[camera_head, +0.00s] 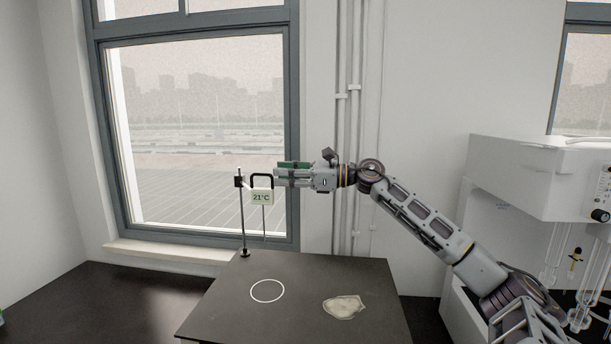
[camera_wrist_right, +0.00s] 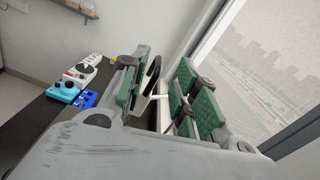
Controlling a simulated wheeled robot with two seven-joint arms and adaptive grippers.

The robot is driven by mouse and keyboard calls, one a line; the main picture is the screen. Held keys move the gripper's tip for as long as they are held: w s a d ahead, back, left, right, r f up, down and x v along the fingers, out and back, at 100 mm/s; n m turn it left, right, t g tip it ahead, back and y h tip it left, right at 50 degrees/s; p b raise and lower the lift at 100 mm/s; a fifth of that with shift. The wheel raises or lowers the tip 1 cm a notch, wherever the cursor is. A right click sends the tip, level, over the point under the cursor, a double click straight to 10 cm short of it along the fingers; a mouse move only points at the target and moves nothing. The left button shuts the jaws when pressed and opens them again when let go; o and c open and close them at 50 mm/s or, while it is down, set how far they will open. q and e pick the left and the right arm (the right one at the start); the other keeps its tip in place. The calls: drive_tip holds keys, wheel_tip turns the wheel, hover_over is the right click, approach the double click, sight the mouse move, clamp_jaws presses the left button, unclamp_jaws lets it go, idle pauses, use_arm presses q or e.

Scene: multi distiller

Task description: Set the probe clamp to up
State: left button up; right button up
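The probe stand has a thin upright rod (camera_head: 242,218) at the back left of the dark table. A black clamp (camera_head: 239,181) sits high on the rod. Beside it hangs a white display box (camera_head: 262,197) reading 21°C, with a black handle (camera_head: 262,178) on top and a thin probe (camera_head: 264,222) below. My right gripper (camera_head: 278,176) reaches in from the right at handle height. In the right wrist view its green-padded fingers (camera_wrist_right: 160,82) stand apart, with the black handle and part of the white box between them. Contact is unclear. My left gripper is not in view.
The dark table (camera_head: 225,312) bears a white circle outline (camera_head: 267,291) and a pale, flat object (camera_head: 344,306). A white apparatus (camera_head: 540,185) with glassware stands at right. A window (camera_head: 205,130) is behind the stand. The wrist view shows small devices (camera_wrist_right: 80,72) on a counter.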

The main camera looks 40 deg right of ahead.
drive_tip(key=shift+v, duration=2.7)
